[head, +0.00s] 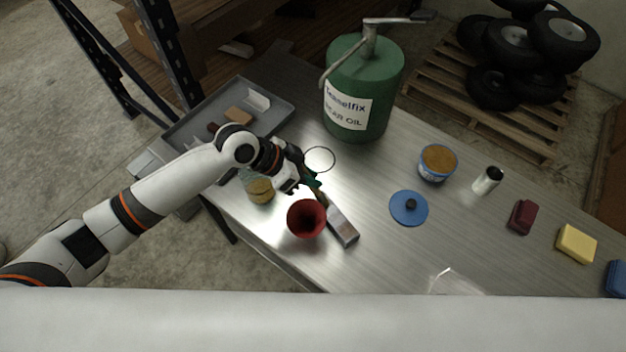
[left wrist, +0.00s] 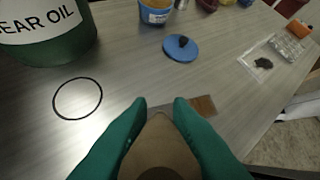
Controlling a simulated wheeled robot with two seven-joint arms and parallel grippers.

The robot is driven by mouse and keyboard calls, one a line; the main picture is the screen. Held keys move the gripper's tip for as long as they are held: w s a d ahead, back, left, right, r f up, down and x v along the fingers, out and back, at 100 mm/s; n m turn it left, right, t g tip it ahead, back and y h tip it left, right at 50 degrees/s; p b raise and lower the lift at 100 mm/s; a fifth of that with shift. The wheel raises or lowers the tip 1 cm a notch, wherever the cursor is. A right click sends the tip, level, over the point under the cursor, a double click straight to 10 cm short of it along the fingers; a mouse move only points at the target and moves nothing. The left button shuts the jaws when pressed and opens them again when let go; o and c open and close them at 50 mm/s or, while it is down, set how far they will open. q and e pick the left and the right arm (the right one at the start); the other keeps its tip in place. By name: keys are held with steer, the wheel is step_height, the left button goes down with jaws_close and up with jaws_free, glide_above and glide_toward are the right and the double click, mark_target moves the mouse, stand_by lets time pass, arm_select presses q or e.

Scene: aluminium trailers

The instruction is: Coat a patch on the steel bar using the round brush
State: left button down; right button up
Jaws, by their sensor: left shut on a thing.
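The steel bar (head: 342,225) lies on the metal bench just beyond my left gripper (head: 313,184), with a brownish end. In the left wrist view the bar (left wrist: 203,105) shows beyond and to the right of the green fingertips (left wrist: 159,110), partly hidden by them. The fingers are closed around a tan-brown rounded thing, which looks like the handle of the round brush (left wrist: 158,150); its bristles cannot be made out. A blue tub of brown paste (head: 438,162) stands open to the right, its blue lid (head: 409,208) lying in front of it. My right gripper is not in view.
A red funnel (head: 306,218) stands beside the bar, and a tan-topped jar (head: 260,190) is under my left wrist. A green oil can (head: 363,90), black ring (head: 319,158), grey tray (head: 268,128), white bottle (head: 487,180) and yellow sponge (head: 576,244) are on the bench.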

arm_select(q)
steer(key=w+a+b, duration=0.1)
steer(key=w+a, duration=0.1)
steer(key=w, duration=0.1)
steer(key=shift+a, duration=0.1)
steer(key=shift+s, duration=0.1)
stand_by(0.3)
step_height(320, 180, up, 6)
steer(key=p, duration=0.3)
stand_by(0.4)
steer(key=shift+r, duration=0.1)
